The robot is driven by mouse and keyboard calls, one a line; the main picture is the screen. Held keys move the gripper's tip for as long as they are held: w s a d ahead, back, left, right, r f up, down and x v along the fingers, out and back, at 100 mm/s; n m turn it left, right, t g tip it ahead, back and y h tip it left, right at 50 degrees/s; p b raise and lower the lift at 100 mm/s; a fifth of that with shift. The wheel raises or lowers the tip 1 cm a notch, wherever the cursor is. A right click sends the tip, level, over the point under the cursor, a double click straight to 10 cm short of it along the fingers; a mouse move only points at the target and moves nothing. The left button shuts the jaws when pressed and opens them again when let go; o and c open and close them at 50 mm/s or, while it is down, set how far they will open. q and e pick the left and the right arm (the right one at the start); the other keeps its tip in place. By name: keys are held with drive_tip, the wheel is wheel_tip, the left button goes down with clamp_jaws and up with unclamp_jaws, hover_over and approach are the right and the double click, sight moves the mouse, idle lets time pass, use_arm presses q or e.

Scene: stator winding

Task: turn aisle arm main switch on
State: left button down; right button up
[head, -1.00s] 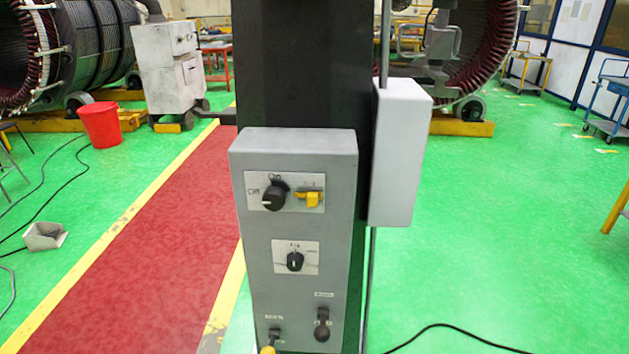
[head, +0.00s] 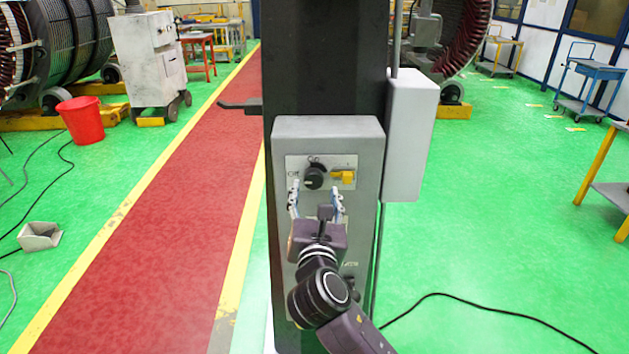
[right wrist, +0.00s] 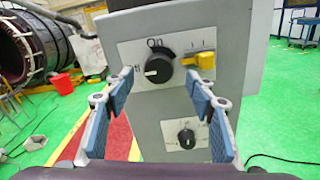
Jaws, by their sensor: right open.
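The main switch is a black rotary knob (head: 314,177) on a plate marked Off and On, high on the front of a grey control box (head: 330,130). In the right wrist view the knob (right wrist: 158,70) has its white line pointing left, towards the Off side. A yellow part (head: 343,177) sits just right of it. My right gripper (head: 316,188) is open and empty in front of the box, with its fingertips just below and to either side of the knob. It also shows in the right wrist view (right wrist: 160,92). My left gripper is not in view.
A second, smaller black knob (right wrist: 186,138) is lower on the box. The box is on a dark column (head: 325,60), with a pale box (head: 411,135) at its right side. A black cable (head: 470,308) lies on the green floor.

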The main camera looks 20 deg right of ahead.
sight(314, 182)
drive_tip(key=shift+p+x, duration=0.4)
drive_tip(key=shift+x, duration=1.75)
drive_tip(key=shift+a, duration=0.1)
drive_tip(key=shift+c, duration=0.5)
drive_tip(key=c, duration=1.1)
